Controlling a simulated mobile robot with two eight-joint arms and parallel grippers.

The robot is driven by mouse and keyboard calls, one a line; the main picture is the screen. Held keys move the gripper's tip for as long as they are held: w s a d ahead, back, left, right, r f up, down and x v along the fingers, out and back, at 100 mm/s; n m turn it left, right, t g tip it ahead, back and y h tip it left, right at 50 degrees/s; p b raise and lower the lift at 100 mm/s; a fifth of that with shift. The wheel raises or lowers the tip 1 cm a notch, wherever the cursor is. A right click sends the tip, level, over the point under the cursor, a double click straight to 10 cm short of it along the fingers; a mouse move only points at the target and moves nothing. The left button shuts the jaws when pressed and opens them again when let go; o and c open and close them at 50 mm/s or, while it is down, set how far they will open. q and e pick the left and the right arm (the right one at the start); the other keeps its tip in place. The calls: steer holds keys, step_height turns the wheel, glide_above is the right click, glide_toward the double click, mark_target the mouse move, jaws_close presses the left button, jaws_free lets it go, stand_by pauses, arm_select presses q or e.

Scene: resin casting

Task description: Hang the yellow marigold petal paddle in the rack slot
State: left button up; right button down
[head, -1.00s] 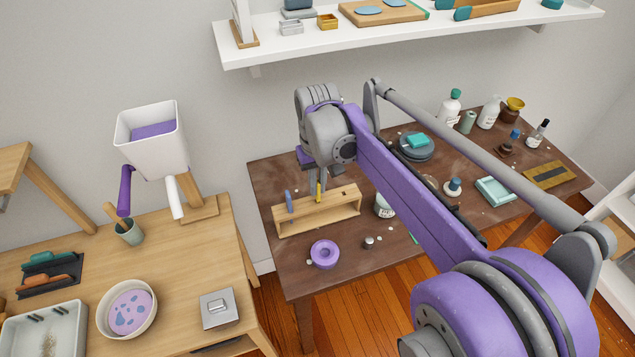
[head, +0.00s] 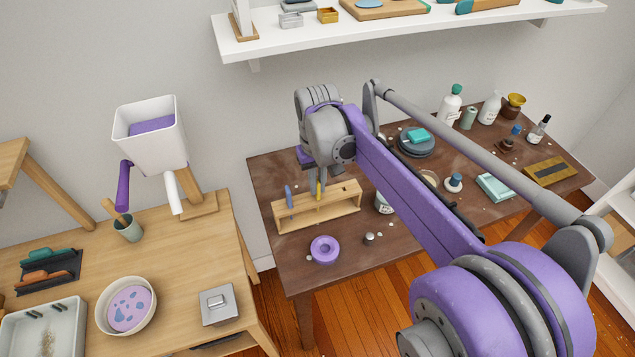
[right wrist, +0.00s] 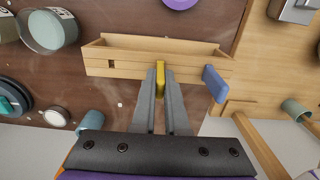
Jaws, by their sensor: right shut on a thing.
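The wooden rack (head: 338,212) stands on the dark brown table; it also shows in the right wrist view (right wrist: 125,66). A blue paddle (head: 289,197) hangs at the rack's left part in the head view and shows in the right wrist view (right wrist: 215,83). My right gripper (head: 318,186) is over the rack, shut on the yellow paddle (right wrist: 160,76). The yellow paddle (head: 319,192) is upright at the rack's top board, right of the blue one in the head view. Whether it sits in a slot I cannot tell. My left gripper is out of view.
A purple ring (head: 324,250) and a small metal piece (head: 369,238) lie in front of the rack. A jar (head: 384,204) stands right of it. Bottles and a stack of grey dishes (head: 416,146) are farther right. A wooden table (head: 180,262) is at the left.

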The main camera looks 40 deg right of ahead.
steer(key=c, duration=0.9)
jaws_free()
steer(key=shift+o, duration=0.2)
steer(key=shift+r, duration=0.1)
